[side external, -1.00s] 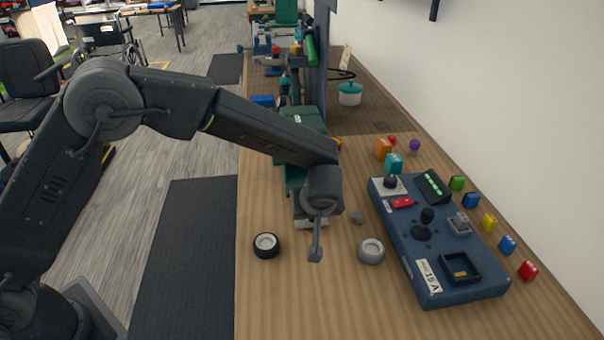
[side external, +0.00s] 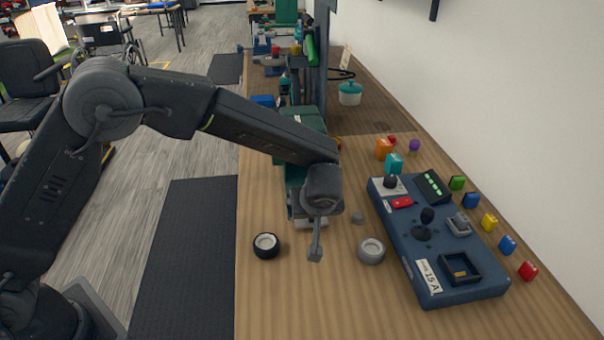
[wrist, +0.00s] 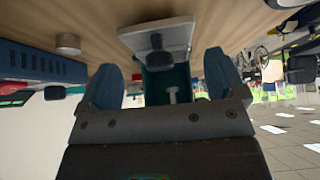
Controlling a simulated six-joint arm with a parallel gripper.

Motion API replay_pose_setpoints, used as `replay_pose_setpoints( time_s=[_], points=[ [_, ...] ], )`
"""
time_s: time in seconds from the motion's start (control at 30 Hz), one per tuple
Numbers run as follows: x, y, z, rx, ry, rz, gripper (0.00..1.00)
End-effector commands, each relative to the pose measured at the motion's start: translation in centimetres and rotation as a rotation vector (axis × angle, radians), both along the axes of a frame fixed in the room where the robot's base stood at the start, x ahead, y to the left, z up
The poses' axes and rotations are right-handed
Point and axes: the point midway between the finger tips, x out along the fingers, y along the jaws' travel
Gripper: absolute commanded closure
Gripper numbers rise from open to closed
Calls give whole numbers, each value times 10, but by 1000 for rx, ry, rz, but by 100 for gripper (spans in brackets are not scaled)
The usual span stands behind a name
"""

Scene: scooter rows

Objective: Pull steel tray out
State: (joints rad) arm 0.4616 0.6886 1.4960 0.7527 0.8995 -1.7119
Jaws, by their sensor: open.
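In the wrist view, which looks upside down, my gripper (wrist: 162,64) is open, with one blue-grey finger on each side. Between and beyond the fingers is the pale steel tray (wrist: 138,38) with a dark knob-like handle (wrist: 157,57) on its front. The tray sits at a dark green housing (wrist: 181,80). I cannot tell whether the fingers touch the handle. In the side view, a pale edge of the tray (side external: 312,224) shows below my wrist, at the near end of the green machine (side external: 300,122). My arm hides most of the tray and the fingers.
A black-tyred wheel (side external: 266,245) and a grey wheel (side external: 371,250) lie on the wooden bench near the tray. A blue control box (side external: 440,245) stands to the right, with several coloured blocks beside it.

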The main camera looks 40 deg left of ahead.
Motion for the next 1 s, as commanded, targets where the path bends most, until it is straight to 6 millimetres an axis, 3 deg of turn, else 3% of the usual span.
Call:
replay_pose_setpoints(
  time_s=[0.7, 1.0],
  points=[
    [0, 0, 53, -1, -2, 1, 11],
    [0, 0, 60, 0, 0, 0, 11]
  ],
)
